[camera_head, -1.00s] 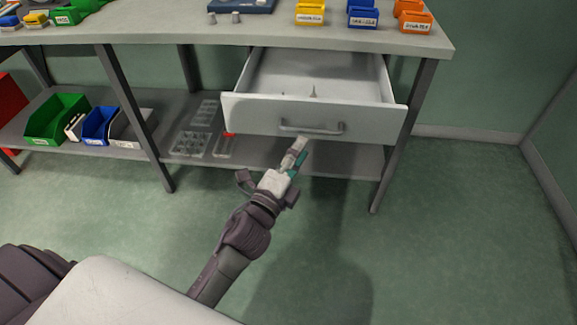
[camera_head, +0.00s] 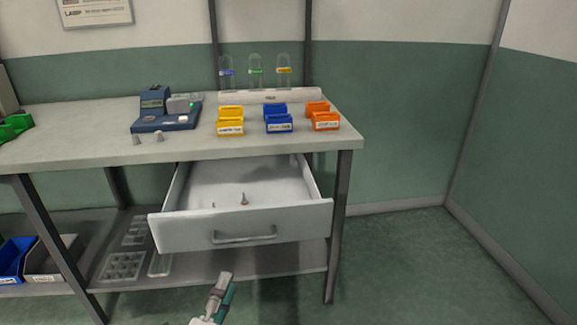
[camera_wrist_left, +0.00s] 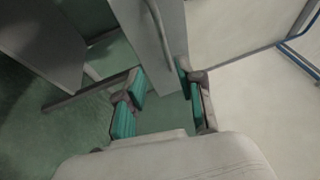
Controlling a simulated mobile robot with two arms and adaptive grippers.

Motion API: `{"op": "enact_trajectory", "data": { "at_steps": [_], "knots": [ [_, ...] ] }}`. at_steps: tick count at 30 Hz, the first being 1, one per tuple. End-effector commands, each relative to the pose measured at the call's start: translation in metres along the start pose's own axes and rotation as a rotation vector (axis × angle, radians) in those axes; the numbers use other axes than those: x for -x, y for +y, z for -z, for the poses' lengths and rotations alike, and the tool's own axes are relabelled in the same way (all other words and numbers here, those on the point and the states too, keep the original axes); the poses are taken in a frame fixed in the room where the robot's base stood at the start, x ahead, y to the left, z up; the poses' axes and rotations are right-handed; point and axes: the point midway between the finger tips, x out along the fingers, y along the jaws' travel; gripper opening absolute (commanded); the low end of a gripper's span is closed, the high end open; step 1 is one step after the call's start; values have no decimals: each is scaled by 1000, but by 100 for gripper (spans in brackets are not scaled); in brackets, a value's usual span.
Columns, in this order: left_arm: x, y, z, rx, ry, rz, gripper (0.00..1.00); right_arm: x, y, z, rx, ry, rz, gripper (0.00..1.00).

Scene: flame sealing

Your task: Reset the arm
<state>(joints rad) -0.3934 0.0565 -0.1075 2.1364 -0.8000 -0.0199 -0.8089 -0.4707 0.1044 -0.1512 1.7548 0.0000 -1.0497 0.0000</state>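My left gripper (camera_head: 222,290) shows at the bottom of the head view, below and in front of the open drawer (camera_head: 168,234). In the left wrist view the gripper (camera_wrist_left: 162,88) has its two teal-padded fingers spread apart with nothing between them. The drawer handle (camera_head: 245,238) lies above the gripper in the head view. In the left wrist view the handle (camera_wrist_left: 160,28) shows beyond the fingers, apart from them. The drawer is pulled out and holds a few small pointed items (camera_head: 244,199). My right gripper is out of view.
The workbench (camera_head: 80,153) carries a blue device (camera_head: 165,123), yellow bins (camera_head: 230,128), blue bins (camera_head: 279,123), orange bins (camera_head: 325,120) and a white stand (camera_head: 270,96) with three glass tubes. The lower shelf (camera_head: 293,258) holds clear trays (camera_head: 123,266). Floor (camera_head: 420,265) at the right is clear.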

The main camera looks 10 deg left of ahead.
Motion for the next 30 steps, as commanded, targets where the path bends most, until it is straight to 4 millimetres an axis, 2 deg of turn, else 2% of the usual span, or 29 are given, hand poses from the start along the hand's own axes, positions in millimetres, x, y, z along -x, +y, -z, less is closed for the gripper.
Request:
{"op": "enact_trajectory", "data": {
  "at_steps": [2,4,7,9,12,15,18,21,25,26,30],
  "knots": [
    [3,21,-5,76,-31,-65,37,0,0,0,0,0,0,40],
    [9,54,-13,198,-87,-165,37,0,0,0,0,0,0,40],
    [31,119,-23,432,-213,-363,37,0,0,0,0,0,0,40],
    [56,168,-25,602,-326,-513,37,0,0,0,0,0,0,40],
    [97,224,-22,802,-491,-704,37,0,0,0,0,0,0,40],
    [139,265,-15,949,-644,-859,37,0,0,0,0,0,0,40],
    [178,293,-6,1056,-787,-988,37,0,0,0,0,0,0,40],
    [215,314,4,1138,-923,-1100,37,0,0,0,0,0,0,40],
    [263,332,18,1219,-1106,-1237,37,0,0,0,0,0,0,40],
    [263,328,17,1215,-1103,-1234,37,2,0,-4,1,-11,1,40],
    [280,340,17,1200,-1107,-1247,37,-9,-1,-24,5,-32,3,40]
  ]
}}
